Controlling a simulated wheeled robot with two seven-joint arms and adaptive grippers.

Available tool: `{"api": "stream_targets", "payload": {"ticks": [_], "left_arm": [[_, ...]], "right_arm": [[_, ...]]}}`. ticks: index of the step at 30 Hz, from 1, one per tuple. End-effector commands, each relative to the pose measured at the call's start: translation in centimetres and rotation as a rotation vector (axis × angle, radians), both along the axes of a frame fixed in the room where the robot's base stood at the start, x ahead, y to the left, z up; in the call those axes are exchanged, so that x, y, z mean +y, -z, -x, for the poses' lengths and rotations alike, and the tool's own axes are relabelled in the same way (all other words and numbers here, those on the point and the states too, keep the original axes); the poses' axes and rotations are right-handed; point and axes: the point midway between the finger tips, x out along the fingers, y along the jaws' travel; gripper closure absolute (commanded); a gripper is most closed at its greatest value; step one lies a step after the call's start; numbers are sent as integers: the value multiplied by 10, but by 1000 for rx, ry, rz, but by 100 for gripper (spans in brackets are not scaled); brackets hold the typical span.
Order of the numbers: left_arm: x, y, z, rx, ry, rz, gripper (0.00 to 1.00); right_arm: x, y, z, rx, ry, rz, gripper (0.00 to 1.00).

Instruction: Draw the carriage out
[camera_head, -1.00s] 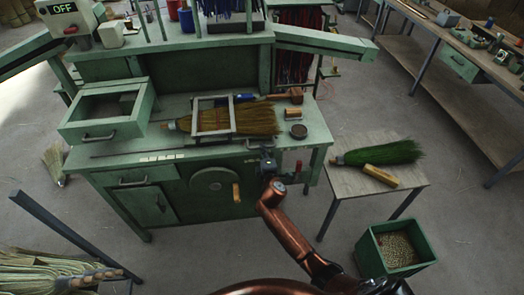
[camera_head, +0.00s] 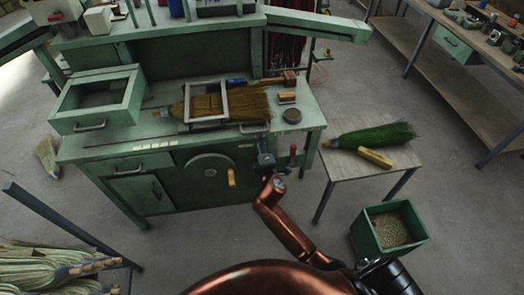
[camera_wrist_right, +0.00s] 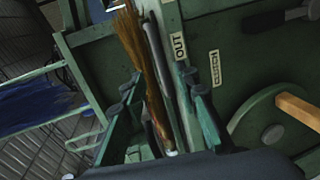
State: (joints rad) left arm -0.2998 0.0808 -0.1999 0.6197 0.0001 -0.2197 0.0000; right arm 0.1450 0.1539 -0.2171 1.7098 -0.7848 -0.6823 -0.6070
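The grey rectangular frame (camera_head: 206,103), which looks like the carriage, lies on the green bench around a straw broom (camera_head: 246,103). My right gripper (camera_head: 265,160) is at the bench's front edge, to the right of and below the frame. In the right wrist view its two fingers (camera_wrist_right: 160,85) stand apart, with straw and a grey bar showing between them. I cannot tell whether they touch the bar. An "OUT" label (camera_wrist_right: 179,46) sits beside the bar. My left gripper is not in view.
A crank wheel (camera_head: 210,172) with a wooden handle is on the bench front. A side table (camera_head: 340,165) with a green broom stands right, above a green bin (camera_head: 365,238) of pellets. An open green box (camera_head: 95,120) sits on the bench's left.

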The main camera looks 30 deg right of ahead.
Motion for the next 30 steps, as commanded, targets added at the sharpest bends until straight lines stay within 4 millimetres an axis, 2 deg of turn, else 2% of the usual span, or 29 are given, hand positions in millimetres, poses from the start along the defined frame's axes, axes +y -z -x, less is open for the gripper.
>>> {"api": "stream_targets", "payload": {"ticks": [3,10,27,30], "left_arm": [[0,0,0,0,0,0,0],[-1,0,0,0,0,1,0],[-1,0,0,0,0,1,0],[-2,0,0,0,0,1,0]], "right_arm": [[7,-4,23,0,1,-3,71],[14,-10,48,1,0,-1,71],[14,-12,52,0,1,-1,71],[14,-5,52,10,1,-6,71]]}}
